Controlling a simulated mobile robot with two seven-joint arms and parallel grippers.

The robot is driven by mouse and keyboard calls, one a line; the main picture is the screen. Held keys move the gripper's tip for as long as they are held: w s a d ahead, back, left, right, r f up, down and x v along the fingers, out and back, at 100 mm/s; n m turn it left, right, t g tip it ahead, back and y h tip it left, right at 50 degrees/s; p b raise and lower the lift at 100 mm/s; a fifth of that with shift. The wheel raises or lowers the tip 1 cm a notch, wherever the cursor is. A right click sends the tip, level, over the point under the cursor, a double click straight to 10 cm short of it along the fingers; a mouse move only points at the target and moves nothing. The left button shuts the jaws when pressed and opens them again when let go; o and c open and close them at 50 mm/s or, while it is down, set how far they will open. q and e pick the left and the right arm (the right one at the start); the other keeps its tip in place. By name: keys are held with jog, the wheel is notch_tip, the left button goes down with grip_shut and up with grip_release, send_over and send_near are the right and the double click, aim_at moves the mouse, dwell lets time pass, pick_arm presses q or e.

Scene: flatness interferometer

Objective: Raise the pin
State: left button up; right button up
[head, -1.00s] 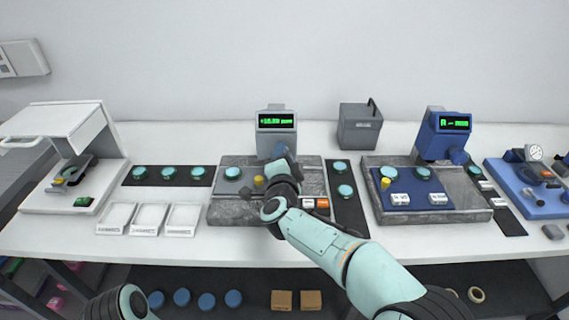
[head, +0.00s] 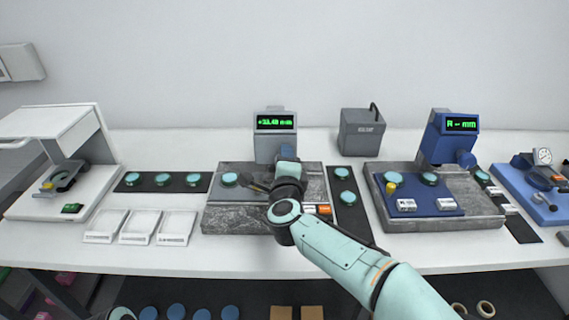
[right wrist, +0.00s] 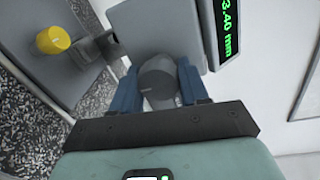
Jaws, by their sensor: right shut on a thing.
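The pin is the dark grey round piece (right wrist: 157,80) under the grey gauge head, seen in the right wrist view. My right gripper (right wrist: 160,92) has its two blue fingers on either side of it and is shut on it. In the head view the right gripper (head: 287,152) is in front of the grey gauge (head: 274,140), and its wrist hides the pin. The gauge's green display (head: 275,122) appears to read +33.40 mm. My left gripper is out of view.
A teal disc (head: 229,179) lies on the plate's left.

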dwell(0.4)
jog(key=o, duration=1)
jog(key=shift+o, duration=0.2)
jog(key=shift+s, duration=0.1)
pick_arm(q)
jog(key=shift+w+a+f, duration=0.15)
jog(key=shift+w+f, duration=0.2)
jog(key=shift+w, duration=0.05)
pick_arm(e)
jog(key=s+r, duration=0.1)
jog(key=s, duration=1.2)
jog(key=shift+d+r, duration=0.15)
jog(key=shift+r, duration=0.05)
jog(key=shift+s, duration=0.1)
